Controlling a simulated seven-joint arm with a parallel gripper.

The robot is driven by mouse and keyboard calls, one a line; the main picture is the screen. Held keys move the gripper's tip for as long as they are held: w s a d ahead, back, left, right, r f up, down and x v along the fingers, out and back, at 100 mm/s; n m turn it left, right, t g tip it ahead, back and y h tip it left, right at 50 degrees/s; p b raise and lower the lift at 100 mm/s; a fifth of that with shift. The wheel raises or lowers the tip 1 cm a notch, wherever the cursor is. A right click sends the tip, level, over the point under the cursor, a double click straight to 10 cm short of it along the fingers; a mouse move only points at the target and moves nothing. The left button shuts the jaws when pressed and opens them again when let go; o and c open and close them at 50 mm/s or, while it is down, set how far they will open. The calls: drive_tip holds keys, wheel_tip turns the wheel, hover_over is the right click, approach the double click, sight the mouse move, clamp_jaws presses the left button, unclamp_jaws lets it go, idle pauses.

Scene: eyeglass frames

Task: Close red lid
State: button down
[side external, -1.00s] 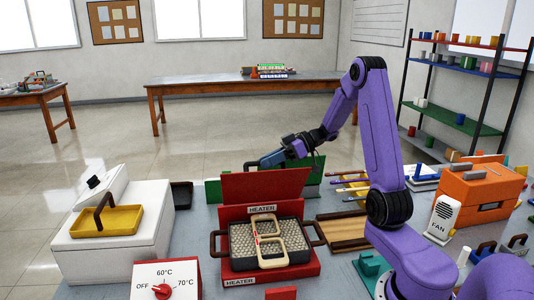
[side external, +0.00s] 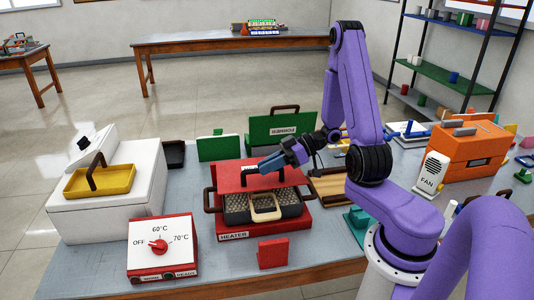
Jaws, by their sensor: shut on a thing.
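The red heater box (side external: 308,222) stands on the table with its red lid (side external: 228,176) hinged at the back. The lid is tilted forward over the rear part of the box, partly lowered. The front of the dark tray (side external: 237,213) with its pale beads still shows, with a cream eyeglass frame (side external: 266,212) on it. My gripper (side external: 268,164), with blue-grey fingers, is at the lid's upper edge and shut on its dark handle (side external: 249,171). The fingers hide part of the handle.
A red dial box (side external: 165,246) and white box with a yellow tray (side external: 100,180) stand left. Green boxes (side external: 220,147) stand behind the heater. A small red block (side external: 272,252) is in front. An orange case (side external: 480,150) and white fan (side external: 430,175) stand right.

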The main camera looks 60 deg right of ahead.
drive_tip(key=shift+s+a+f, duration=0.35)
drive_tip(key=shift+a+f, duration=0.1)
drive_tip(key=shift+f, duration=0.25)
drive_tip(key=c, duration=1.1)
unclamp_jaws()
drive_tip(key=shift+d, duration=0.1)
drive_tip(key=shift+s+d+r, duration=0.2)
drive_tip(key=shift+s+d, duration=0.05)
drive_tip(key=shift+d, duration=0.15)
drive_tip(key=v, duration=1.6)
drive_tip(key=shift+s+d, duration=0.1)
drive_tip(key=shift+d, duration=0.05)
